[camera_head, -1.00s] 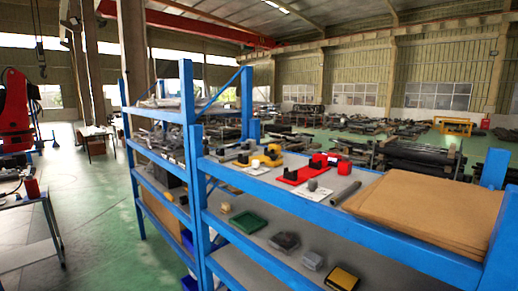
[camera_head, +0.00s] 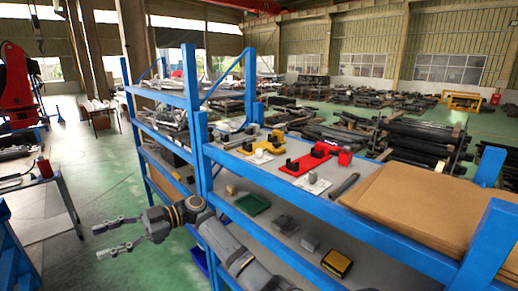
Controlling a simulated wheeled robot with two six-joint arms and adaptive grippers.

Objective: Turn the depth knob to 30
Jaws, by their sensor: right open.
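I cannot make out a knob marked depth or any number scale at this size. On the top shelf stand a grey device (camera_head: 233,138), a yellow device (camera_head: 268,145) and a red device (camera_head: 308,161) with black upright parts. A small grey knob-like piece (camera_head: 312,178) sits on a white plate in front of the red device. My right gripper (camera_head: 100,241) is open and empty, with its fingers pointing left. It is left of the blue shelf rack (camera_head: 200,150), apart from the devices. My left gripper is not in view.
A dark rod (camera_head: 344,186) and brown boards (camera_head: 415,205) lie on the top shelf, right of the devices. A green tray (camera_head: 252,204) and a yellow-black box (camera_head: 337,262) lie on the shelf below. A table (camera_head: 45,205) stands at left, with open green floor between.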

